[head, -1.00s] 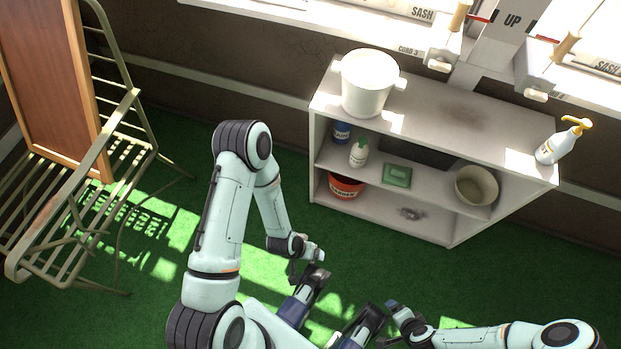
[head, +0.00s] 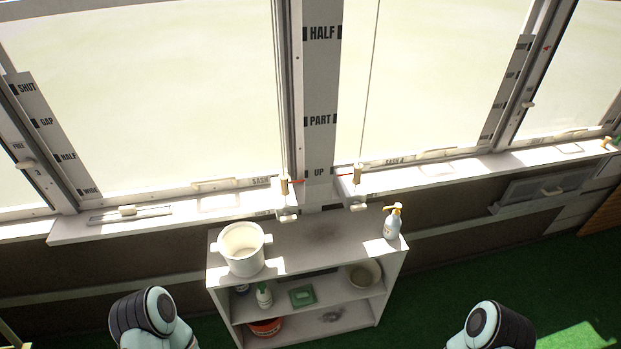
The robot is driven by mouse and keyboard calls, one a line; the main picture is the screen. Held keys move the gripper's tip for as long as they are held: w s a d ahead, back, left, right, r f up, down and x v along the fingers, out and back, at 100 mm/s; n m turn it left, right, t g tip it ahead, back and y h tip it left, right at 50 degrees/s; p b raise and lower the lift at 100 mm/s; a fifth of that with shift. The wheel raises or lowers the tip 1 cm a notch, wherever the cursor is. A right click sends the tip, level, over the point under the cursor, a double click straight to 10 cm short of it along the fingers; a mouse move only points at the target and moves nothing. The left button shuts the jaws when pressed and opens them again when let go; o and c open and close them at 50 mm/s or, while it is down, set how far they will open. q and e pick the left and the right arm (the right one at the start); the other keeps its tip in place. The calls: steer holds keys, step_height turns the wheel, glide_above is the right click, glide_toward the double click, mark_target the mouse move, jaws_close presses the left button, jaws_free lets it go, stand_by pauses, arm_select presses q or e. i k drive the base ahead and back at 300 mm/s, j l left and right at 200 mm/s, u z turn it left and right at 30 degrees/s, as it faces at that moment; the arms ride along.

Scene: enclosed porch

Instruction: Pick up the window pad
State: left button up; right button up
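A flat green block (head: 302,296), which looks like the window pad, lies on the middle shelf of the grey shelf unit (head: 322,250). A white bottle with a green cap (head: 264,295) stands to its left, and a beige bowl (head: 363,275) is to its right. Nothing is seen holding the pad. Only upper parts of my two arms show at the bottom edge; both grippers are out of view.
A white two-handled pot (head: 243,249) and a pump bottle (head: 392,222) stand on the unit's top. An orange tub (head: 264,327) is on the bottom shelf. The window sill (head: 230,205) runs behind. Green floor (head: 480,270) is open at the right.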

mark_target(304, 296)
steer(key=l+u, duration=0.1)
steer(key=u, duration=0.3)
steer(key=i+l+u, duration=0.1)
steer(key=u, duration=0.3)
steer(key=l+u, duration=0.2)
steer(key=u, duration=0.15)
steer(key=l+u, duration=0.1)
steer(key=u, duration=0.3)
